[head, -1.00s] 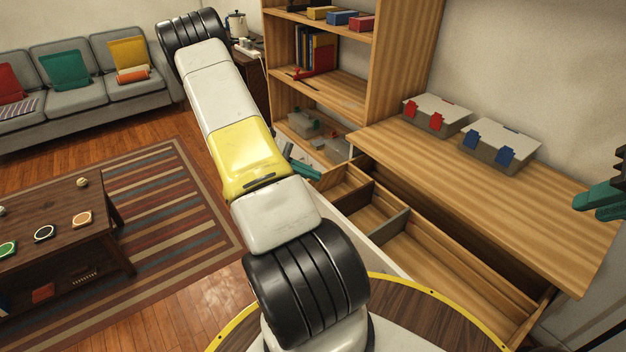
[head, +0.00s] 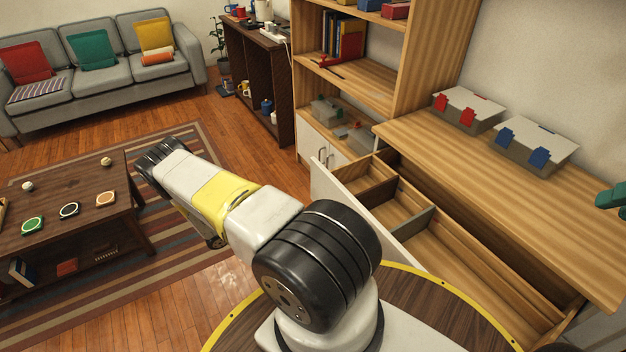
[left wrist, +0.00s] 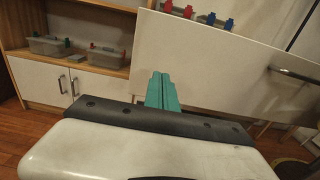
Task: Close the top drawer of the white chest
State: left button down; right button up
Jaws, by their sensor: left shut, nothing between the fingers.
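The top drawer (head: 421,242) of the chest (head: 500,170) is pulled far out, its wooden compartments empty. In the left wrist view the white front (left wrist: 215,65) fills the upper middle, with a bar handle (left wrist: 292,73) at right. My left gripper (left wrist: 161,76) has its green fingers together and empty, pointing at the panel's left part; contact cannot be told. It is hidden in the head view. Only a green piece of my right gripper (head: 611,198) shows at the right edge.
Two grey cases, one with red latches (head: 468,108) and one with blue (head: 536,143), stand on the chest top. A wooden shelf unit (head: 350,80) adjoins the chest. A low dark table (head: 110,215) stands left; the floor between is clear.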

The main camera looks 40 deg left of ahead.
aim_at(320, 189)
pick_arm(q)
jog(key=x, duration=1)
jog(key=shift+w+d, duration=0.1)
